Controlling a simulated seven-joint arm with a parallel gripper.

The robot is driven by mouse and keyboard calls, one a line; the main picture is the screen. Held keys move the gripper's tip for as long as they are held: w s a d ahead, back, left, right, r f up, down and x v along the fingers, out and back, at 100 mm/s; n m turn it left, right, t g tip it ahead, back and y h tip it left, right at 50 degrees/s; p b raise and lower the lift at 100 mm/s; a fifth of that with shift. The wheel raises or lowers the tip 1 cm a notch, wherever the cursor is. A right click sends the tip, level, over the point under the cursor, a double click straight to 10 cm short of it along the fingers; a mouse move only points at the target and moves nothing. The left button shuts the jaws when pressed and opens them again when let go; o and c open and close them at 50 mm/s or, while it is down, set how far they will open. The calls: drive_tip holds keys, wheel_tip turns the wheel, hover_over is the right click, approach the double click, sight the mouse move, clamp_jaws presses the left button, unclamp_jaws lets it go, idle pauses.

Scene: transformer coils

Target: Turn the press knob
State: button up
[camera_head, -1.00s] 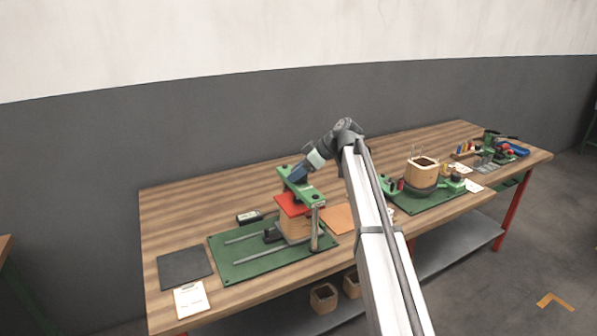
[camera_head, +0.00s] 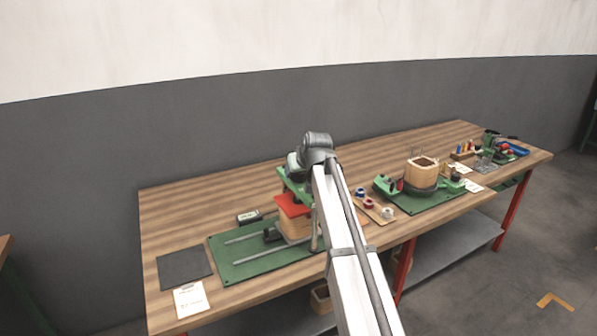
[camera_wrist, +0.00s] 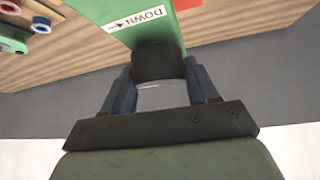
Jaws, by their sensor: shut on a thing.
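The press is a green frame with a red plate (camera_head: 291,206) over a wooden coil block (camera_head: 294,228), on a green base (camera_head: 240,268). In the wrist view, the black press knob (camera_wrist: 158,62) sits on the green top beam (camera_wrist: 118,14), beside a white label reading "DOWN" with an arrow. My gripper (camera_wrist: 160,80) is shut on the knob, with a finger on each side of it. In the head view my arm hides the knob and the fingers.
A small dark meter (camera_head: 249,216) lies behind the press base. To the right are a board with red and white spools (camera_head: 368,203) and a green fixture with a wooden coil (camera_head: 422,172).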

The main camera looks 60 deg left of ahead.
drive_tip(key=m+t+h, duration=0.1)
drive_tip(key=m+t, duration=0.1)
drive_tip(key=m, duration=0.1)
drive_tip(key=m+t+h, duration=0.1)
drive_tip(key=m+t, duration=0.1)
drive_tip(key=m, duration=0.1)
drive_tip(key=shift+t, duration=0.3)
drive_tip(key=m+t+h, duration=0.1)
drive_tip(key=m, duration=0.2)
drive_tip(key=m+t+h, duration=0.1)
drive_tip(key=m+h, duration=0.1)
drive_tip(key=m, duration=0.1)
drive_tip(key=shift+a+h, duration=0.15)
drive_tip(key=shift+h, duration=0.15)
drive_tip(key=m+h, duration=0.4)
drive_tip(key=m, duration=0.2)
drive_tip(key=shift+t+h, duration=0.4)
drive_tip(key=shift+c, duration=0.2)
drive_tip(key=m+h, duration=0.2)
drive_tip(key=m, duration=0.1)
drive_tip(key=shift+m+g+h, duration=0.3)
drive_tip(key=shift+m+g, duration=0.1)
drive_tip(key=shift+w+m+g+h, duration=0.1)
drive_tip(key=shift+m+g+h, duration=0.25)
drive_tip(key=shift+m, duration=0.25)
drive_tip(key=shift+d, duration=0.3)
drive_tip(key=o, duration=0.8)
drive_tip(key=shift+w, duration=0.1)
drive_tip(key=shift+o, duration=1)
drive_tip(key=shift+a, duration=0.1)
